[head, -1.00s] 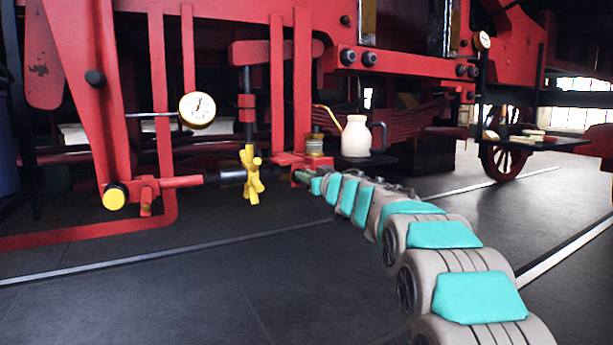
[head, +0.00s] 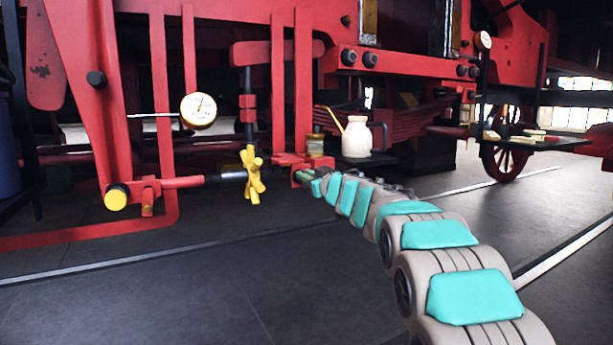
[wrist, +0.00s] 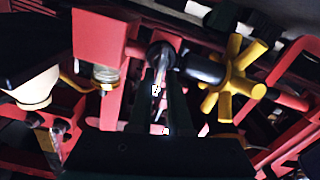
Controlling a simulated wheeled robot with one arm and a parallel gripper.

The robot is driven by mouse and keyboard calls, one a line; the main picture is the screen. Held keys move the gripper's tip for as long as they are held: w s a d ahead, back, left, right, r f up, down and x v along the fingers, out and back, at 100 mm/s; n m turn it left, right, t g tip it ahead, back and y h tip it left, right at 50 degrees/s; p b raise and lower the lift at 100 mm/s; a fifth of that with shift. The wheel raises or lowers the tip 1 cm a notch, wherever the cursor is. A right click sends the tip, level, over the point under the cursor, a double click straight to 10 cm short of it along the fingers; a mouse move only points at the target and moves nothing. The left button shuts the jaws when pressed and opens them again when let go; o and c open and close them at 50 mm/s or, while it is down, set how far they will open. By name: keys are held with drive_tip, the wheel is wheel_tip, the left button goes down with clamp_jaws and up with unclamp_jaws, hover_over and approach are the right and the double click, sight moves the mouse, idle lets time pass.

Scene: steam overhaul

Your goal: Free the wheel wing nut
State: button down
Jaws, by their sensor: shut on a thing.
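The yellow hand wheel (head: 253,175) sits on a dark shaft, left of my gripper in the head view. It also shows right of my fingers in the wrist view (wrist: 232,79). My gripper (head: 311,176) is at the red block just right of the wheel. In the wrist view its two dark fingers (wrist: 158,84) are shut on a small metal piece, which I take for the wheel wing nut (wrist: 161,54). Most of that piece is hidden by the fingers. The yellow wheel is apart from my fingers.
A brass-banded jar (head: 315,146) and a cream oil can (head: 357,137) stand close behind my gripper. A dial gauge (head: 199,110) and red rods (head: 165,100) are to the left. A laden shelf (head: 538,143) is at far right. The floor (head: 180,290) in front is clear.

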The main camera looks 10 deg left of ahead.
drive_tip(key=shift+w+f, duration=0.1)
drive_tip(key=shift+f, duration=0.45)
drive_tip(key=c, duration=1.1)
unclamp_jaws()
drive_tip(key=shift+w, duration=0.1)
drive_tip(key=shift+o, duration=0.6)
drive_tip(key=shift+r, duration=0.2)
drive_tip(key=shift+b+v, duration=0.35)
drive_tip(key=shift+v, duration=3.65)
